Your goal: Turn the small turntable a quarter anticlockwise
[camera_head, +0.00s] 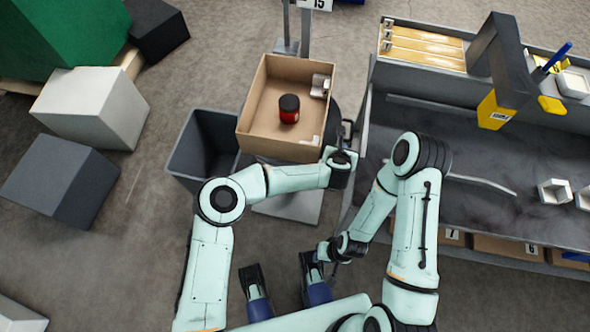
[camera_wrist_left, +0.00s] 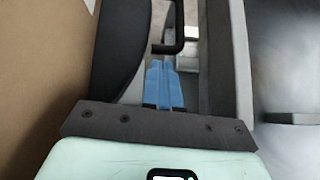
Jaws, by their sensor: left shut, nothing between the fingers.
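The small turntable (camera_head: 334,113) shows only as a dark rim beside an open cardboard box (camera_head: 245,130), which hides most of it. In the left wrist view, its dark curved edge (camera_wrist_left: 120,45) is left of my fingers, with a black bar handle (camera_wrist_left: 181,42) just beyond them. My left gripper (camera_head: 346,150) is at the box's lower right corner. Its blue fingers (camera_wrist_left: 164,86) are shut and empty, close to the handle; I cannot tell whether they touch it. My right gripper (camera_head: 326,250) is low in front of my body, its fingers unclear.
The box holds a red and black can (camera_head: 289,108) and small light pieces. A grey workbench (camera_head: 480,160) stands close on the right, leaving a narrow gap. A dark open bin (camera_head: 190,150) is left of the box. Grey and white blocks lie further left.

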